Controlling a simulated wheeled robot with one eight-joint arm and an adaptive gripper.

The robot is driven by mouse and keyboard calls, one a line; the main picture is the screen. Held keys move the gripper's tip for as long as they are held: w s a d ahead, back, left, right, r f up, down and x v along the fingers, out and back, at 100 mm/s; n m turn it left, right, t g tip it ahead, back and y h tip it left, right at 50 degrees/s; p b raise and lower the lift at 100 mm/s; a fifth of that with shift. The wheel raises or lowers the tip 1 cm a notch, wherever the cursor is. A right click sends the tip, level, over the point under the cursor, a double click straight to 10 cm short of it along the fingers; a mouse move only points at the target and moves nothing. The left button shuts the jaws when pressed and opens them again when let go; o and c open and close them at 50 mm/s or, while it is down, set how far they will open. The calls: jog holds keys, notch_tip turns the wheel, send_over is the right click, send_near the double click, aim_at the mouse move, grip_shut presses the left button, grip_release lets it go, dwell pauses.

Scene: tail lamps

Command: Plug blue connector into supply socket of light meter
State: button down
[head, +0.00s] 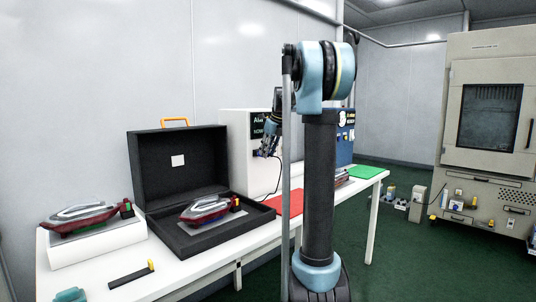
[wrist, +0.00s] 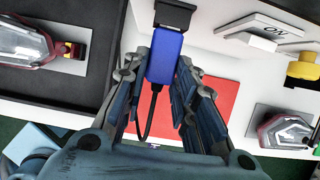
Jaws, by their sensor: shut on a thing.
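The blue connector (wrist: 168,60) sits between the fingers of my gripper (wrist: 162,82), which is shut on it. A black cable runs from its near end. Its far end meets a black block (wrist: 178,12), seemingly a socket; I cannot tell whether it is seated in it. The light meter (head: 239,150) is a white box with a dark display at the back of the bench; its white wall (wrist: 217,18) is in the wrist view. In the head view my gripper (head: 268,146) is at its front, and the connector is too small to make out.
An open black case (head: 180,165) holds a red tail lamp (head: 207,209). Another lamp (head: 85,215) stands on a white block at the left. A red mat (head: 288,203) and a green mat (head: 368,172) lie on the bench.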

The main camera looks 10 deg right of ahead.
dwell(0.4)
jog(key=c, duration=1.2)
grip_release()
jog(key=v, duration=1.2)
jog(key=shift+w, duration=0.15)
jog(key=shift+a, duration=0.1)
jog(key=s+f+n+h, duration=0.1)
jog(key=s+f+n, duration=0.8)
jog(key=s+f, duration=0.4)
jog(key=s+f+n+g+h, duration=0.1)
jog(key=s+f+n, duration=0.9)
jog(key=s, duration=0.5)
jog(key=s+f+n, duration=1)
jog(key=s+f, duration=0.5)
jog(key=shift+a+f+g+h, duration=0.3)
jog(key=shift+a+h, duration=0.05)
jog(key=shift+h, duration=0.05)
